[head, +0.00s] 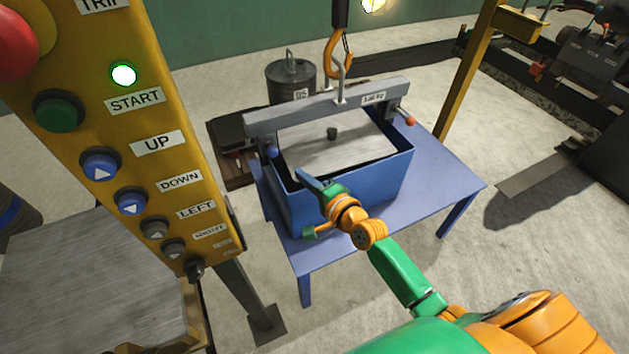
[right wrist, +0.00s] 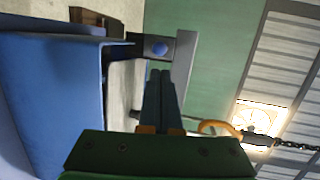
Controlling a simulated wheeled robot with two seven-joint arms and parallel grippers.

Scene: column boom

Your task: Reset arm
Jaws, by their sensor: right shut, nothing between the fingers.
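My right gripper (head: 305,178) is at the front left corner of the blue crate (head: 345,195) in the head view. Its fingers are together and empty; they also show shut in the right wrist view (right wrist: 160,85). The crate stands on a blue table (head: 445,185). A grey lifting beam (head: 320,107) lies across the crate's far side, with a blue knob (head: 272,152) on its left end and a red knob (head: 409,121) on its right end. An orange hook (head: 336,58) is at the ring above the beam. My left gripper is not in view.
A yellow control panel (head: 150,150) with a lit green lamp and several buttons stands close at the left. A yellow post (head: 466,75) rises behind the table. A dark lidded canister (head: 289,78) stands behind the beam. Open floor lies right of the table.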

